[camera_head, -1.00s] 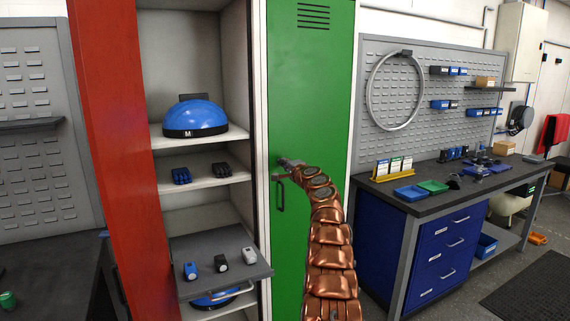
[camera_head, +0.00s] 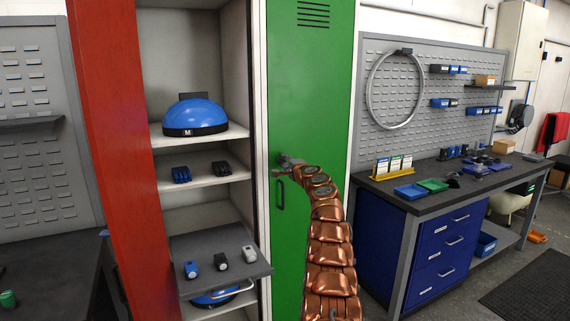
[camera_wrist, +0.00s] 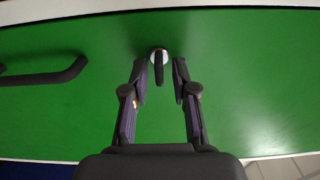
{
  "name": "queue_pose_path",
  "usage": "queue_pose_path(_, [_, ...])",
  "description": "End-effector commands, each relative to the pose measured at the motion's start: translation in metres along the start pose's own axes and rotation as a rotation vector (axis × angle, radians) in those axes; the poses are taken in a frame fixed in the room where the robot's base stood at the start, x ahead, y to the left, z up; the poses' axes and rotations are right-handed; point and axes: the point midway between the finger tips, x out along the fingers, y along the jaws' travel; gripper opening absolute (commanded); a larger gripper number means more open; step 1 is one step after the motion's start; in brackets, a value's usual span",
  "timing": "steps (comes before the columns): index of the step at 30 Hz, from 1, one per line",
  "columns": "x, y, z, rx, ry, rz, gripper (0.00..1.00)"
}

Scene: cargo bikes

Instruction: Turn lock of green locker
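The green locker (camera_head: 310,90) has its door closed, and the door also fills the wrist view (camera_wrist: 250,90). The lock (camera_wrist: 160,58) is a round silver disc with a dark turn knob, near the top middle of the wrist view. My gripper (camera_wrist: 160,75) is open, with one finger on each side of the knob and a visible gap on both sides. In the head view my gripper (camera_head: 284,162) is at the left edge of the green door and hides the lock there. The dark door handle (camera_head: 280,194) is just below it and shows at left in the wrist view (camera_wrist: 45,77).
An open locker with a red door (camera_head: 112,120) stands to the left, holding blue helmets, small devices and a pulled-out grey tray (camera_head: 225,275). A workbench (camera_head: 420,200) with blue drawers stands to the right.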

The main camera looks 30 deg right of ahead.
Motion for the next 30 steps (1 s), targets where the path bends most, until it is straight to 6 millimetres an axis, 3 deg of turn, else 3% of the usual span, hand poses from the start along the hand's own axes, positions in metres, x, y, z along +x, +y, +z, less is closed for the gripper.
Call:
queue_pose_path(14, [-0.001, -0.001, 0.002, -0.003, -0.002, 0.001, 0.33])
queue_pose_path(30, [-0.023, -0.004, 0.001, -0.005, 0.001, -0.001, 0.33])
